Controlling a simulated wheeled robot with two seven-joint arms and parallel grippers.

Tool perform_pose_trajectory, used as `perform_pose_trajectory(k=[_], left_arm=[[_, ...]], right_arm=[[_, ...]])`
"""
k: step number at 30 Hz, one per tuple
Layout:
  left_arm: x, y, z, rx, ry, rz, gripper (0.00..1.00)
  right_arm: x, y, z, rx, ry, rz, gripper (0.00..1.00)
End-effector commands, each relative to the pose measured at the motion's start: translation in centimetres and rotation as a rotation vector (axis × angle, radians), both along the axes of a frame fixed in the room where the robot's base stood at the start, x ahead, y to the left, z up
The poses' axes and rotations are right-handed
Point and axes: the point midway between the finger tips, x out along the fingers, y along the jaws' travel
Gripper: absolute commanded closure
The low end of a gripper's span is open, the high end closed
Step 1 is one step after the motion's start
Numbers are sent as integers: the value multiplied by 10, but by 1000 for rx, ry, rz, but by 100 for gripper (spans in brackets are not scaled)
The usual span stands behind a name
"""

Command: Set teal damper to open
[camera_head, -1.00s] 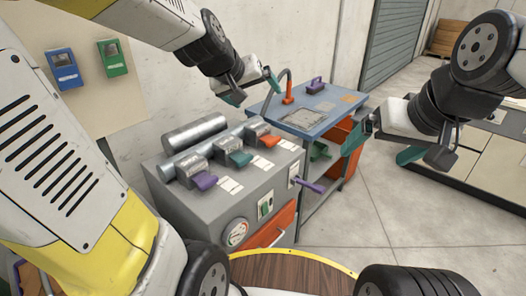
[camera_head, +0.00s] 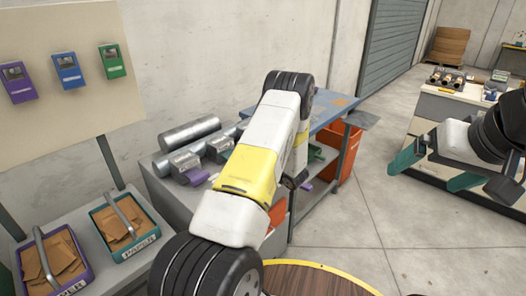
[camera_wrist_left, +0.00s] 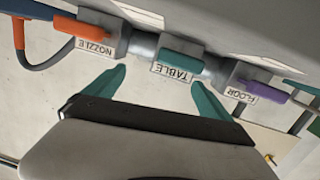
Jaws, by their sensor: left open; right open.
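The teal damper lever (camera_wrist_left: 182,60) shows in the left wrist view, on a grey valve block above a plate reading TABLE. In the head view my left arm hides it. My left gripper (camera_wrist_left: 159,77) is open and empty in the left wrist view, its teal fingers pointing toward the damper row. The teal lever lies just beyond the fingertips, nearer the right one; I see no contact. My right gripper (camera_head: 428,176) is open and empty at the right of the head view, away from the machine.
An orange lever (camera_wrist_left: 90,25) marked NOZZLE and a purple lever (camera_wrist_left: 262,90) marked FLOOR flank the teal one. A silver cylinder (camera_head: 190,131) lies on the machine. Paper bins (camera_head: 127,230) stand at left, a blue-topped bench (camera_head: 333,108) behind.

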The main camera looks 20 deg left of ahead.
Motion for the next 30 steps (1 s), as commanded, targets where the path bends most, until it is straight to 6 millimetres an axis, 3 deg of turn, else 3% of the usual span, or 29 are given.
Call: perform_pose_trajectory(k=[3, 8, 21, 30], left_arm=[[-20, 6, -20, 93, 17, 60, 5], [-30, 11, -26, 147, 23, 94, 5], [-7, 68, -26, 147, 21, 95, 5], [-1, 81, -26, 148, 22, 92, 5]], right_arm=[[0, 0, 0, 0, 0, 0, 5], [0, 0, 0, 0, 0, 0, 5], [0, 0, 0, 0, 0, 0, 5], [0, 0, 0, 0, 0, 0, 5]])
